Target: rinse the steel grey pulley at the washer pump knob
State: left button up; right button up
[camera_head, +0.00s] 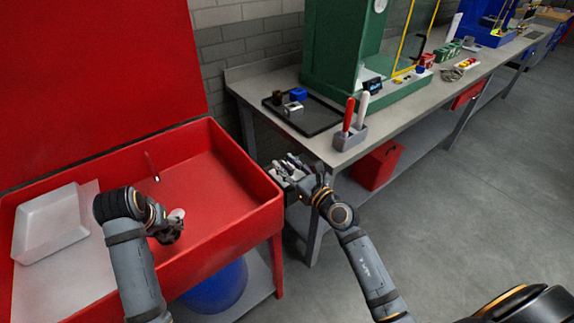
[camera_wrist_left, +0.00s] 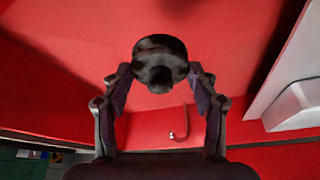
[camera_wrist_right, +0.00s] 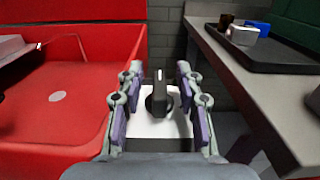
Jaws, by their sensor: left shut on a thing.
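The steel grey pulley (camera_wrist_left: 160,62) looks dark and round in the left wrist view, between the fingertips of my left gripper (camera_wrist_left: 160,80). That gripper (camera_head: 172,228) is shut on it above the red basin (camera_head: 228,160). The washer pump knob (camera_wrist_right: 158,97) is a black upright knob on a pale box (camera_wrist_right: 160,127) beside the basin. My right gripper (camera_wrist_right: 159,75) is open, with one finger on each side of the knob and visible gaps. In the head view my right gripper (camera_head: 288,170) hides the knob.
A thin red spout (camera_head: 152,166) with a pale tip rises at the basin's back. A translucent tray (camera_head: 48,222) lies at its left. The workbench (camera_head: 365,148) to the right bears a black tray (camera_head: 315,121) and a tool holder (camera_head: 347,135).

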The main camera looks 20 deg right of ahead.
grip_shut()
pick_arm(q)
notch_tip(320, 180, up, 6)
jog(key=p, duration=0.5)
jog(key=shift+p, duration=0.4)
pick_arm(e)
jog(key=m+h, duration=0.1)
jog(key=h, duration=0.1)
jog(key=m+h, duration=0.1)
jog(key=h, duration=0.1)
jog(key=shift+a+r+m+t, duration=0.1)
jog(key=shift+r+m+t, duration=0.25)
jog(key=shift+m+t, duration=0.05)
pick_arm(q)
jog(key=shift+r, duration=0.1)
pick_arm(e)
jog(key=shift+f+m+h, duration=0.25)
jog(key=shift+m+h, duration=0.05)
jog(key=shift+h, duration=0.3)
jog(key=shift+f, duration=0.1)
grip_release()
jog(key=shift+s, duration=0.1)
